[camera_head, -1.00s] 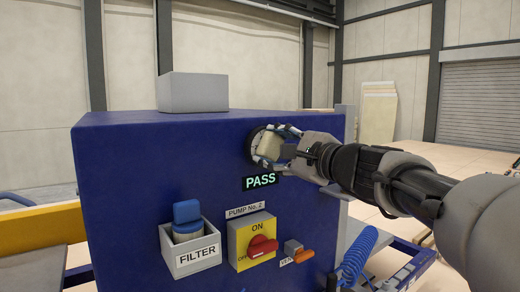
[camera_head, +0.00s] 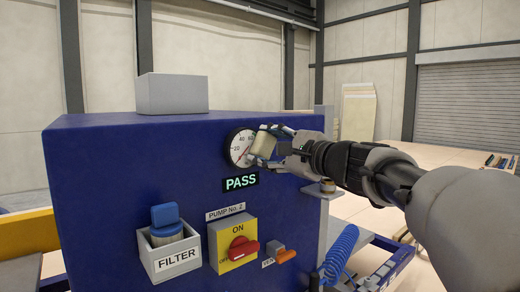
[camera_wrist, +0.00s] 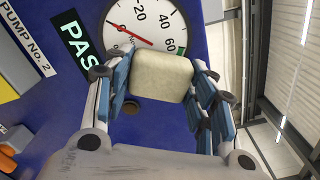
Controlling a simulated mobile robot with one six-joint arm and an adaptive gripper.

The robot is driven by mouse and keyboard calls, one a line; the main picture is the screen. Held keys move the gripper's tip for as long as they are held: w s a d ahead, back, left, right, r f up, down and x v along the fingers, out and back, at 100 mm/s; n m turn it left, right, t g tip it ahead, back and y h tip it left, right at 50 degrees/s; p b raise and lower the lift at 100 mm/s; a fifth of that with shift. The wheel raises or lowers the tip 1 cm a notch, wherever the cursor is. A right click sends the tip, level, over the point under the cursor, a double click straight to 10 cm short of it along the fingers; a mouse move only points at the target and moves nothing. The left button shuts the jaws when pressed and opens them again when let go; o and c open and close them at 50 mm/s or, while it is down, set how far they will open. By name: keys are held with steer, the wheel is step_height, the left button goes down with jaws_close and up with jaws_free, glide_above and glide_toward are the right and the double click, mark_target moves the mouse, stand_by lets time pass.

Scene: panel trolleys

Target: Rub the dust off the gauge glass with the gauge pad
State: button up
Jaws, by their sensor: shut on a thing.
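The gauge (camera_head: 240,147) is a round white dial with a dark rim and a red needle on the front of the blue panel. Its face looks clear where it shows, and it also shows in the wrist view (camera_wrist: 142,25). My gripper (camera_head: 272,146) is shut on the gauge pad (camera_head: 263,144), a cream block. In the wrist view the pad (camera_wrist: 160,77) sits between the blue-lined fingers and covers the lower edge of the dial. The pad is at the dial's right side in the head view; I cannot tell whether it touches the glass.
A lit PASS sign (camera_head: 241,182) is below the gauge. Lower on the panel are a FILTER box (camera_head: 170,256) with a blue-topped item, a red pump switch (camera_head: 243,248) and an orange-handled valve (camera_head: 286,256). A grey box (camera_head: 172,94) is on top.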

mark_target(232, 148)
steer(key=shift+s+a+b, duration=0.45)
steer(key=shift+s+a, duration=0.25)
steer(key=shift+a, duration=0.35)
steer(key=shift+s+a+b, duration=0.4)
steer(key=shift+s+a, duration=0.3)
steer(key=shift+a, duration=0.3)
steer(key=shift+s+a+b, duration=0.45)
steer(key=shift+s+a, duration=0.25)
steer(key=shift+a, duration=0.35)
steer(key=shift+d, duration=0.1)
steer(key=shift+b+v, duration=0.75)
steer(key=shift+v, duration=2.1)
steer(key=b+v, duration=0.1)
steer(key=v, duration=0.2)
